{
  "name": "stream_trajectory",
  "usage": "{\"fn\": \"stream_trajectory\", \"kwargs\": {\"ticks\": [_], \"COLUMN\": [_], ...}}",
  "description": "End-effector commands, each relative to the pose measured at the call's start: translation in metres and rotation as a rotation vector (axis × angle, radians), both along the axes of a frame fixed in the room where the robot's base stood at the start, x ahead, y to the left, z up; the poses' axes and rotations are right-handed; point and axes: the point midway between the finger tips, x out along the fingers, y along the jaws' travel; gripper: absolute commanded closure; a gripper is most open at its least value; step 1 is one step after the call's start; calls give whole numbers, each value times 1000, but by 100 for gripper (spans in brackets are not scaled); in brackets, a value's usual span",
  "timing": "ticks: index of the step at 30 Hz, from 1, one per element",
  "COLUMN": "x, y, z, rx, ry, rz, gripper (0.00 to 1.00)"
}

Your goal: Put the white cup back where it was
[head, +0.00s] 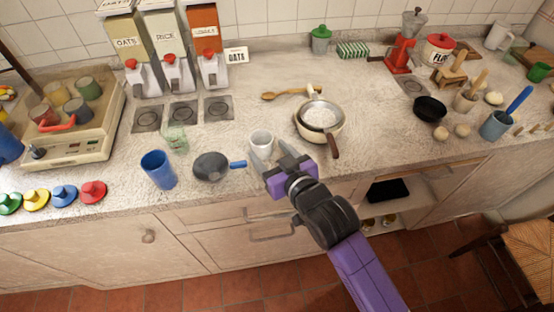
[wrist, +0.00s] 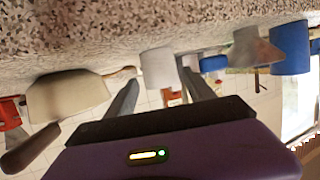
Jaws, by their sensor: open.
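The white cup (head: 262,142) stands upright on the counter, just beyond my gripper in the head view. It also shows in the wrist view (wrist: 158,68), where the picture is upside down, ahead of and between the two fingers. My gripper (head: 273,158) is open, with its fingers pointing toward the cup near the counter's front edge. In the wrist view my gripper (wrist: 160,90) has a finger on each side of the cup's outline. I cannot tell whether either finger touches it.
A pan with a blue handle (head: 211,166) lies left of the cup, and a blue cup (head: 158,170) stands farther left. A bowl in a pan (head: 320,120) sits close on the right. A wooden spoon (head: 290,94) lies behind. Dispensers (head: 165,45) stand at back left.

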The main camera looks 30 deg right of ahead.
Motion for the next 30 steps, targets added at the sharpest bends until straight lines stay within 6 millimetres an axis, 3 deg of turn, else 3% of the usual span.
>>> {"fn": "stream_trajectory", "kwargs": {"ticks": [7,20,23,30], "x": [-32,-43,-62,-155], "y": [0,-1,-4,-9], "z": [9,8,-1,-24], "rx": [0,-2,-10,-32], "ry": [1,2,5,2], "rz": [-1,1,5,27], "gripper": [37,37,37,37]}}
